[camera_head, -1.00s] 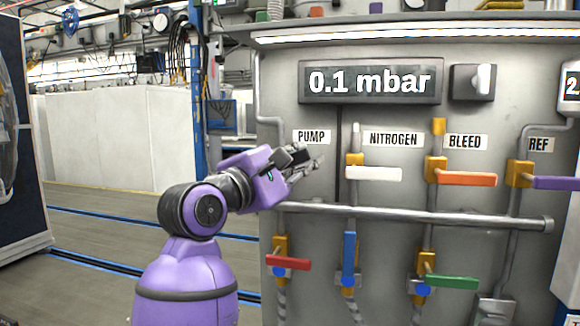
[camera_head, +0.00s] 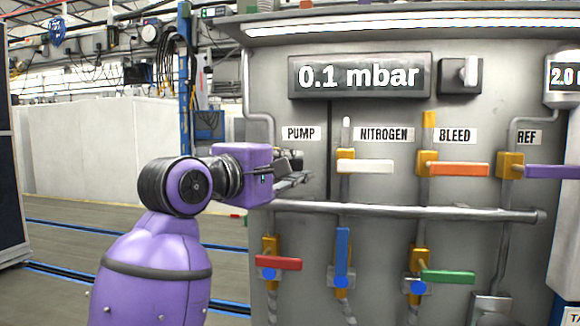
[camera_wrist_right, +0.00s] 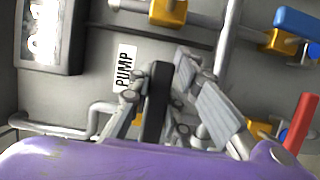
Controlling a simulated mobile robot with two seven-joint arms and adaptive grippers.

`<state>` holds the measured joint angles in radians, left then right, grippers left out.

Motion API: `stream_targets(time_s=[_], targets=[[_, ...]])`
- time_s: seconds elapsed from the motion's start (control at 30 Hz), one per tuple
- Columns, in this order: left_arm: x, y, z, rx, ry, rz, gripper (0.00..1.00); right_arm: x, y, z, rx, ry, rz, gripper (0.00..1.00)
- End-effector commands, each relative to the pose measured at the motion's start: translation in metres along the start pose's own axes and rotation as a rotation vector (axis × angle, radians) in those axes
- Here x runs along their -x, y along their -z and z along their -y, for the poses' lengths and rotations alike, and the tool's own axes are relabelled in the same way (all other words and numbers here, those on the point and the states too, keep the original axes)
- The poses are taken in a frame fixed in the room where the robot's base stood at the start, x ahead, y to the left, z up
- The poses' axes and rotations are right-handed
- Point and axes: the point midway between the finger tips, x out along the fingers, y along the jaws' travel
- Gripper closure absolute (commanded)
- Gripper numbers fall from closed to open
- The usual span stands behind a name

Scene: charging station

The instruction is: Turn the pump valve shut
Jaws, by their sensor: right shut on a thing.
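The PUMP label (camera_head: 301,133) is on the grey panel, and it also shows in the right wrist view (camera_wrist_right: 124,69). My right gripper (camera_head: 296,172) is at the pump valve just below this label. In the right wrist view, the black pump valve handle (camera_wrist_right: 156,98) lies between the fingers of my right gripper (camera_wrist_right: 163,90), which is shut on it. A bit of orange valve body (camera_wrist_right: 141,118) shows behind the fingers. In the head view, the gripper hides most of the pump valve. My left gripper is not in view.
To the right are the nitrogen valve with a white handle (camera_head: 365,167), the bleed valve with an orange handle (camera_head: 460,169) and a purple ref handle (camera_head: 550,172). A horizontal pipe (camera_head: 400,210) runs below, above red, blue and green handles. The display (camera_head: 360,76) reads 0.1 mbar.

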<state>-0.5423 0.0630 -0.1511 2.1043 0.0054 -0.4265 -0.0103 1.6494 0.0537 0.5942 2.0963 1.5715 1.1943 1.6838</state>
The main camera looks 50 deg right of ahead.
Motion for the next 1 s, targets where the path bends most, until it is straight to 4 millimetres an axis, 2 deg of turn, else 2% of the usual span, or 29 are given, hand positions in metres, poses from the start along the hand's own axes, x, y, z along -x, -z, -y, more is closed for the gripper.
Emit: stream_targets(time_s=[0.2, 0.23, 0.37, 0.57, 0.77, 0.87, 1.0], targets=[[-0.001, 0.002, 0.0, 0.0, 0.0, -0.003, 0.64, 0.0, -0.001, 0.002, -0.001, 0.005, 0.001, 1.0], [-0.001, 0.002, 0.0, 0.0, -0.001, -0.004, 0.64, 0.0, -0.001, 0.002, -0.001, 0.005, 0.001, 0.8], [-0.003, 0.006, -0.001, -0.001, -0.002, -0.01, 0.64, 0.0, 0.0, 0.001, -0.001, 0.004, 0.001, 0.63], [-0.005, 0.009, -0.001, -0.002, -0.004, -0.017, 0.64, 0.0, 0.0, 0.001, -0.001, 0.002, 0.001, 0.62], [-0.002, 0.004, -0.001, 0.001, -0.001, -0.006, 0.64, 0.006, 0.001, 0.001, 0.0, 0.002, -0.002, 0.62], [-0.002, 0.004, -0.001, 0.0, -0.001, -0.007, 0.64, 0.02, 0.001, 0.001, 0.0, 0.002, -0.003, 0.62], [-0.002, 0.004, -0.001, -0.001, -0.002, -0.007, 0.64, 0.05, 0.002, 0.001, 0.001, 0.002, -0.005, 0.62]])
